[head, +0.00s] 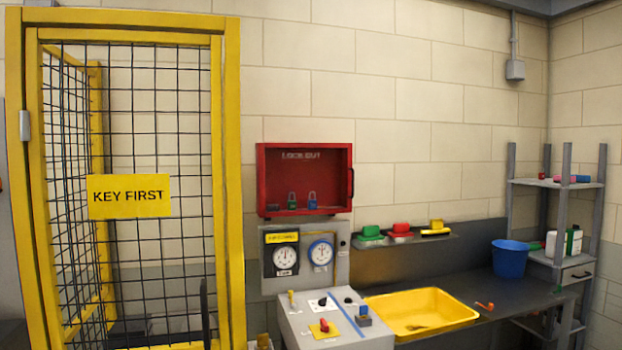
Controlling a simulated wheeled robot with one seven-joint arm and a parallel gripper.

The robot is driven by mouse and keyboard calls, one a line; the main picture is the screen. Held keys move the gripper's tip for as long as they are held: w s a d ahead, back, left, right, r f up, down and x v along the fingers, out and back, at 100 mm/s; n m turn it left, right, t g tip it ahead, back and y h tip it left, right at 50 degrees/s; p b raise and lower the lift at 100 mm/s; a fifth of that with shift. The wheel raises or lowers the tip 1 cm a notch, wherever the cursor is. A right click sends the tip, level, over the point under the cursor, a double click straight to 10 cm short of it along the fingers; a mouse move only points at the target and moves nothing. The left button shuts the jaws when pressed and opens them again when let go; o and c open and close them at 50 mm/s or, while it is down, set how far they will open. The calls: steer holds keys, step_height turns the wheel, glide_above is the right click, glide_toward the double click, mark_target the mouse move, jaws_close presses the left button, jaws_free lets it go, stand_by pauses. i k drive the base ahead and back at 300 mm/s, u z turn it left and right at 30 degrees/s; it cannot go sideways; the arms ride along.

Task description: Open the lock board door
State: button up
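The lock board is a red wall box (262,180) marked "LOCK OUT", to the right of the yellow cage. A green padlock (292,201) and a blue padlock (312,200) show inside, near its bottom. A dark handle (351,183) is at the box's right edge. The inside is visible from the front; I cannot tell whether a clear door panel covers it. My gripper is not in view.
A yellow mesh cage door (233,180) with a "KEY FIRST" sign (129,196) stands left. Below the board are a gauge panel (302,234) and a grey control console (345,338). A yellow tray (455,310) and blue bucket (510,260) sit on the right-hand bench.

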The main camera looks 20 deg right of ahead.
mark_target(350, 172)
steer(key=k, duration=0.65)
steer(key=z, duration=0.75)
steer(key=i, duration=1.6)
steer(key=u, duration=0.35)
